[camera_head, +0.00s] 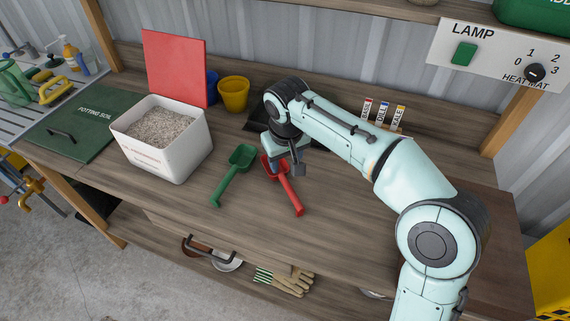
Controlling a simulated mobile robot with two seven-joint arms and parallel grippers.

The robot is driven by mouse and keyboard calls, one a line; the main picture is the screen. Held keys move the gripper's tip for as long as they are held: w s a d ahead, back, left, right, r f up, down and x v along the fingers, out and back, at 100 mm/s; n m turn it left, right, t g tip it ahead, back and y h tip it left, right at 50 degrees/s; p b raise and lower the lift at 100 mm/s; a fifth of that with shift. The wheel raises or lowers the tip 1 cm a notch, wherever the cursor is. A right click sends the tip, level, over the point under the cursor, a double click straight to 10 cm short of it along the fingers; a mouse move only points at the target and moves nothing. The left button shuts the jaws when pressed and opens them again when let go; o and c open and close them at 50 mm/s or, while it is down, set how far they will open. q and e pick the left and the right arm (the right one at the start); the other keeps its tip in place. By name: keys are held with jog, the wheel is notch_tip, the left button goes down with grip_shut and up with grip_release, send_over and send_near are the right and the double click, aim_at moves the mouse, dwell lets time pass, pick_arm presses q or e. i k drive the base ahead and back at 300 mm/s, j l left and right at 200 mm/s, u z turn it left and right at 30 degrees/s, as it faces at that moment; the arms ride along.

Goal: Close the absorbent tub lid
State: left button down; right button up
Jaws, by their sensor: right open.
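The absorbent tub (180,160) is a white box with red lettering on its front, standing left of centre on the bench. It is filled with grey granules. Its red lid (174,66) stands upright at the tub's back edge, so the tub is open. My right gripper (284,162) is open, to the right of the tub and apart from it. It is over the red scoop (291,192) and hides part of it; I cannot tell whether they touch. My left gripper is not in view.
A green scoop (231,177) lies between tub and gripper. A yellow pot (233,93) and a partly hidden blue pot (212,86) stand behind. A green potting soil lid (74,127) lies left of the tub. The front right of the bench is clear.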

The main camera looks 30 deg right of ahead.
aim_at(176, 65)
jog(key=k, duration=1)
